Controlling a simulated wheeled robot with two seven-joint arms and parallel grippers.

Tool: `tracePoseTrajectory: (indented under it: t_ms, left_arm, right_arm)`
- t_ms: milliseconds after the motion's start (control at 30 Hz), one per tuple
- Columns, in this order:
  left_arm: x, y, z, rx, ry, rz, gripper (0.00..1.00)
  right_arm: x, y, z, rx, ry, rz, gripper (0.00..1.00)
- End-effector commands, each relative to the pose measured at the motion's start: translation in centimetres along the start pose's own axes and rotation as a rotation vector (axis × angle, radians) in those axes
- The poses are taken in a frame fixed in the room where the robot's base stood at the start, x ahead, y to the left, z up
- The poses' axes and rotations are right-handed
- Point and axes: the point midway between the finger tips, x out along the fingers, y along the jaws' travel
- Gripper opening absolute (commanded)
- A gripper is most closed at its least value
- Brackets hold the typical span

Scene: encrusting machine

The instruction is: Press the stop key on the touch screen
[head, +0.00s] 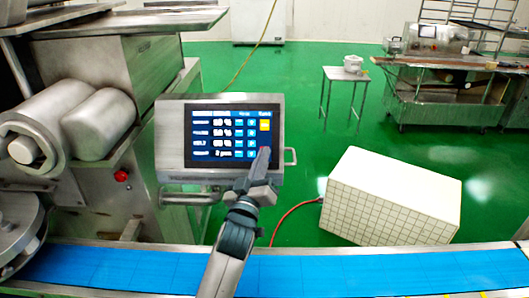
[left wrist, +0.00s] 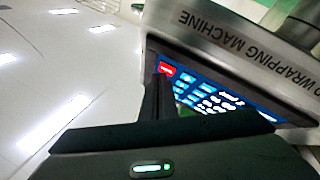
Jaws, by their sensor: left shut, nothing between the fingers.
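The touch screen (head: 235,135) is a dark blue panel in a grey metal housing, with rows of white figures and blue keys. A yellow key (head: 265,125) shows at its right side. My left gripper (head: 264,154) is shut and empty, its tips over the lower right of the screen, hiding that corner. In the left wrist view the screen appears turned over, and a red key (left wrist: 166,70) with small, unreadable lettering shows right by the fingertips (left wrist: 158,82). I cannot tell whether the tips touch the screen. My right gripper is not in view.
A blue conveyor belt (head: 330,274) runs across the front. The steel machine with rollers (head: 65,118) and a red button (head: 121,175) stands at left. A white tiled box (head: 390,198) is at right on the green floor. A small table (head: 346,76) stands behind.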

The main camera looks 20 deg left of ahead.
Motion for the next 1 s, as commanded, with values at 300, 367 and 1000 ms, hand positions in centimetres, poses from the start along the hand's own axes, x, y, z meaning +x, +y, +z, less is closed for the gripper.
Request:
tracePoseTrajectory:
  t_ms: [300, 367, 1000]
  left_arm:
    - [0.24, -0.15, 0.16, 0.0, 0.0, 0.0, 0.0]
    - [0.28, -0.19, 0.2, 0.0, 0.0, 0.0, 0.0]
    - [-0.04, 0.06, -0.09, 0.0, -0.001, -0.001, 0.0]
  right_arm:
    - [0.08, 0.01, -0.01, 0.0, 0.0, 0.0, 0.31]
    - [0.1, 0.01, -0.01, 0.0, 0.0, 0.0, 0.31]
    - [-0.48, 0.03, -0.24, 0.0, 0.001, 0.0, 0.31]
